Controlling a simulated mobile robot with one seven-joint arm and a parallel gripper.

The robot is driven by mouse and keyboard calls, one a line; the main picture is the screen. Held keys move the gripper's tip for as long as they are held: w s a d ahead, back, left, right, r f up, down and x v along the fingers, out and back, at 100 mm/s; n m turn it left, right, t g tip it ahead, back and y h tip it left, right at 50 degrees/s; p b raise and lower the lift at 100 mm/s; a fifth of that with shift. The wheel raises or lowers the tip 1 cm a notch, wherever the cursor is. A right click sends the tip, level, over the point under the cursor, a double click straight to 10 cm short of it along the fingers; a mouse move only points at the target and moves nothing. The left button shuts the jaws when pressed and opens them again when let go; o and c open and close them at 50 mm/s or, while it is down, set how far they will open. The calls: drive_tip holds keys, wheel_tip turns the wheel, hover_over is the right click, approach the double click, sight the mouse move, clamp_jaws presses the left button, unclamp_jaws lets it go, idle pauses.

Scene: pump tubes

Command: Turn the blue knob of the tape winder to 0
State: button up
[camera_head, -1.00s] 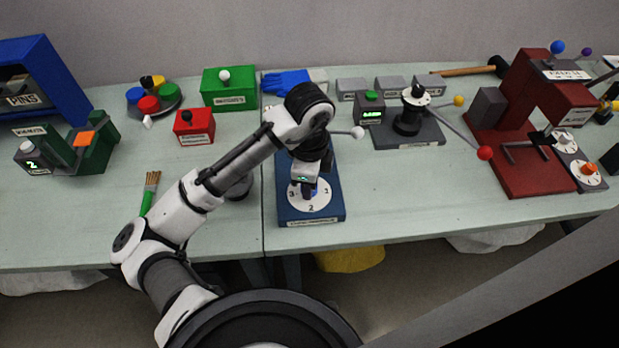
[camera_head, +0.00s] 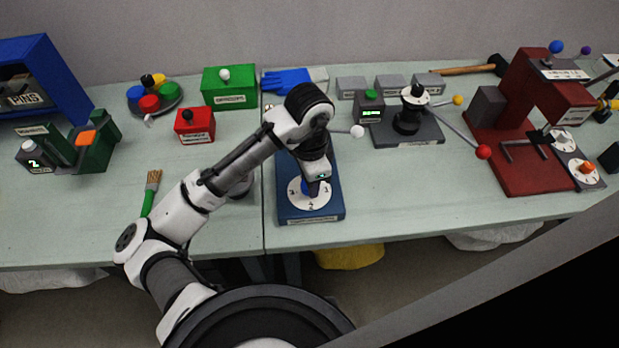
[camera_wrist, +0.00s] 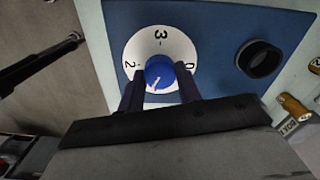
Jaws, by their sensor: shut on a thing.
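The tape winder is a blue base (camera_head: 335,200) in the middle of the bench, and it fills much of the wrist view (camera_wrist: 210,25). Its white dial (camera_wrist: 140,45) shows 2, 3 and 0 in the wrist view; the side nearest my gripper is hidden. The blue knob (camera_wrist: 159,70) sits at the dial's centre, with a white mark pointing toward that hidden side, slightly left. My gripper (camera_wrist: 160,80) has one dark finger on each side of the knob and is shut on it. In the head view my gripper (camera_head: 314,187) is over the dial (camera_head: 299,200).
A dark ring (camera_wrist: 259,59) stands on the blue base beside the dial. A white ball-ended lever (camera_head: 357,132) sticks out to the right of my wrist. Bare bench lies right of the winder.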

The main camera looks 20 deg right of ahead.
idle(0.3)
drive_tip(key=n, duration=0.3)
drive_tip(key=shift+n, duration=0.4)
drive_tip(key=o, duration=0.8)
drive_tip(key=shift+o, duration=0.2)
